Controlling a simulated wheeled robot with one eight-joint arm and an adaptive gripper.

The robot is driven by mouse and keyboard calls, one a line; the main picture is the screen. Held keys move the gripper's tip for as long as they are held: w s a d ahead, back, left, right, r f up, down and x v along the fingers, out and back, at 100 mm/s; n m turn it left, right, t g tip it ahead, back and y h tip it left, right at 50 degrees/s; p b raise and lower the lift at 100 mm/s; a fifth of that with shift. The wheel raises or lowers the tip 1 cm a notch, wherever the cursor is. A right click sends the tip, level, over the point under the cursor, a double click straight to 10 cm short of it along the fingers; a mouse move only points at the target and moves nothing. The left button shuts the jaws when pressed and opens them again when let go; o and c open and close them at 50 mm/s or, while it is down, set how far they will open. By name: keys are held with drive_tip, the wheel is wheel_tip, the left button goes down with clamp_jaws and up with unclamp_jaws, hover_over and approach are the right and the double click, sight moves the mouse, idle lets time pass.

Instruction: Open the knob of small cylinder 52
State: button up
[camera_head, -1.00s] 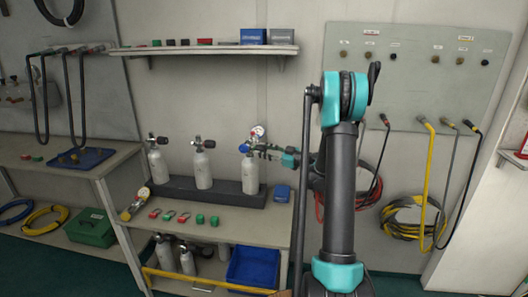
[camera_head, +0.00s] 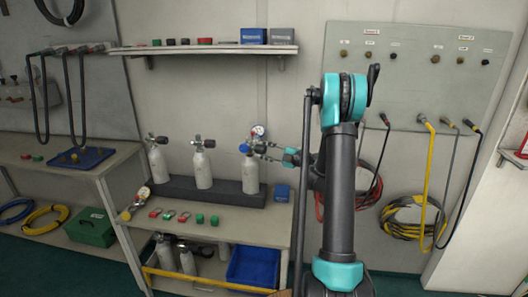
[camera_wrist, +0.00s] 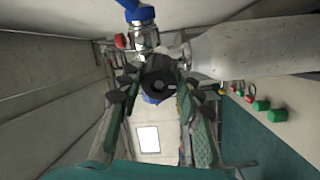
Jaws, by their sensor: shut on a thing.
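Three small grey cylinders stand upright in a dark rack (camera_head: 230,193) on the bench; no number 52 is readable. The rightmost cylinder (camera_head: 250,174) carries a valve with a blue part and a round gauge (camera_head: 258,131). My gripper (camera_head: 264,151) reaches this valve from the right. In the wrist view, my gripper (camera_wrist: 157,86) has its fingers on both sides of a round black knob (camera_wrist: 158,87) and is shut on it. The grey cylinder (camera_wrist: 250,48) extends to the right there, and the blue part (camera_wrist: 130,8) is at the top.
The other two cylinders (camera_head: 203,171) stand left of the held valve. A blue box (camera_head: 281,192) is right of the rack. Red and green pieces (camera_head: 183,216) lie in front. A shelf (camera_head: 205,50) is above. Hoses (camera_head: 408,220) hang at the right.

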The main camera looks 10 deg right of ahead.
drive_tip(key=shift+f+n, duration=0.1)
drive_tip(key=shift+n, duration=1.1)
drive_tip(key=o, duration=1.2)
drive_tip(key=shift+c, duration=0.2)
drive_tip(key=shift+d, duration=0.15)
drive_tip(key=v, duration=1.1)
drive_tip(key=shift+s+d, duration=0.2)
drive_tip(key=shift+d, duration=0.15)
